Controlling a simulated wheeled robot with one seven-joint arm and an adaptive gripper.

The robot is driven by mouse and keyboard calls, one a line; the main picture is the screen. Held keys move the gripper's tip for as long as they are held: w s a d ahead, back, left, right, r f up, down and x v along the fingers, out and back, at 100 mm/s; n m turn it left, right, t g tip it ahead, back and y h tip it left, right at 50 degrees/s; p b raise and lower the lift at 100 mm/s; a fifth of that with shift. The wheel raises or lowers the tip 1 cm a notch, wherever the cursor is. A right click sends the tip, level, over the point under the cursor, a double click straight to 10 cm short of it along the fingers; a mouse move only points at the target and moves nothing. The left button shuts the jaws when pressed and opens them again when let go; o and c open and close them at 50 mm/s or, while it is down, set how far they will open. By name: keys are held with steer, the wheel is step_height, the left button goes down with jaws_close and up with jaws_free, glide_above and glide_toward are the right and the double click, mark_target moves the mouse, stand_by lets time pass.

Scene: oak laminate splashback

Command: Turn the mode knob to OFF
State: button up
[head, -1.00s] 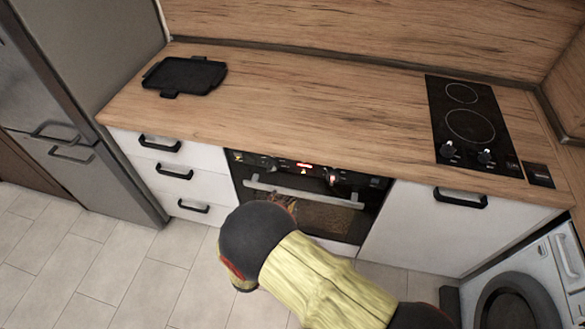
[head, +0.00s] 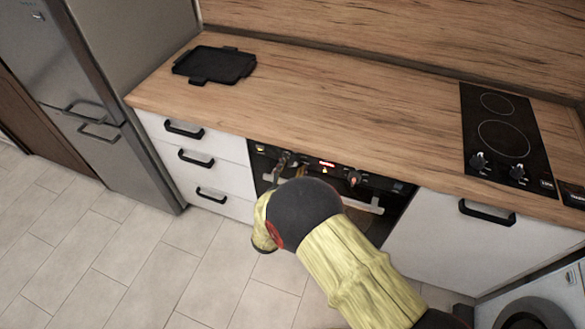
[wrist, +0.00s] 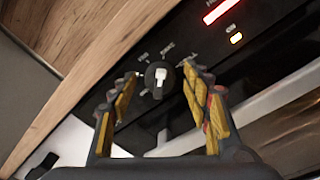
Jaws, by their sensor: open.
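The oven's black control panel (head: 322,171) lies under the front edge of the worktop. Its left knob (wrist: 158,78) is round and black with a white pointer, which points toward the top of the wrist view. Small white labels surround it, too blurred to read surely. My gripper (wrist: 160,84) is open, with its yellow-padded fingers on either side of the knob in that view; I cannot tell whether they touch it. In the head view my gripper (head: 281,166) is at the panel's left part, partly hidden by my wrist. A second knob (head: 354,178) sits further right.
A red lit display (head: 327,164) is between the knobs. The oven door handle (head: 363,206) runs below the panel, partly behind my arm. White drawers (head: 215,178) with black handles stand left. A black tray (head: 214,65) and a hob (head: 505,130) rest on the worktop.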

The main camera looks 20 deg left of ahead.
steer(key=c, duration=0.3)
steer(key=c, duration=0.8)
steer(key=shift+c, duration=0.3)
